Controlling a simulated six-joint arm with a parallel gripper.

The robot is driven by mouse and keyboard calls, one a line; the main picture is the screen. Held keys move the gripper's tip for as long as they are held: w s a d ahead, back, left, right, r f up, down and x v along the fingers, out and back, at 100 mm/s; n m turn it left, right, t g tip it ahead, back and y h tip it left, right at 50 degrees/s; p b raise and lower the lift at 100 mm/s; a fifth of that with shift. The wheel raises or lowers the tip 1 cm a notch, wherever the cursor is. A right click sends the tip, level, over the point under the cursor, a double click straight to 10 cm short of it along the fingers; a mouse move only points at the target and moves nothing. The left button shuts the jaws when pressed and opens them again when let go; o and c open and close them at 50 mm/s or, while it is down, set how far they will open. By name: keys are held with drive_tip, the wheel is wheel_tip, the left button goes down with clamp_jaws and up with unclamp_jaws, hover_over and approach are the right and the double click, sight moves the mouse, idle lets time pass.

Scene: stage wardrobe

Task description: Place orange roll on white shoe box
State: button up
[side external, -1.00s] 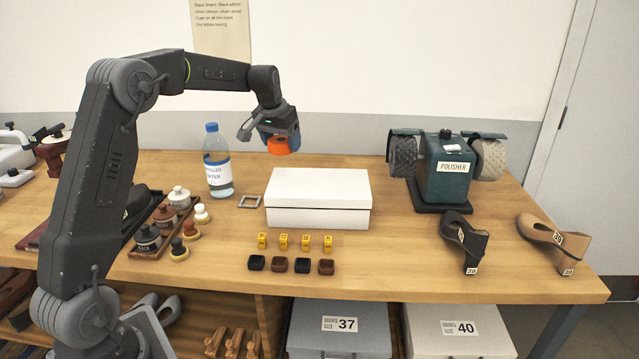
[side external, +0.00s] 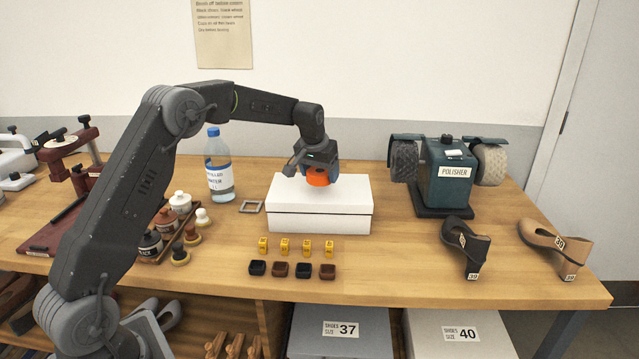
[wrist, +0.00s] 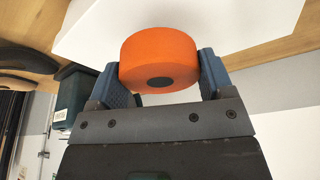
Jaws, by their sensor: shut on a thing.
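The orange roll (side external: 317,177) is held between the fingers of my gripper (side external: 318,170), over the top of the white shoe box. In the wrist view the orange roll (wrist: 160,58) sits between the two blue fingers of my gripper (wrist: 160,72), which press on its sides. The white shoe box (side external: 320,213) stands closed on the wooden table. Its white lid (wrist: 215,18) shows behind the roll in the wrist view. I cannot tell whether the roll touches the lid or hangs just above it.
A water bottle (side external: 218,165) and a small grey frame (side external: 251,207) stand left of the box. The teal polisher (side external: 447,175) is to its right.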

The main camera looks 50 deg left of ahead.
sight(320, 183)
drive_tip(key=shift+f, duration=1.65)
drive_tip(key=shift+f, duration=0.15)
drive_tip(key=o, duration=1)
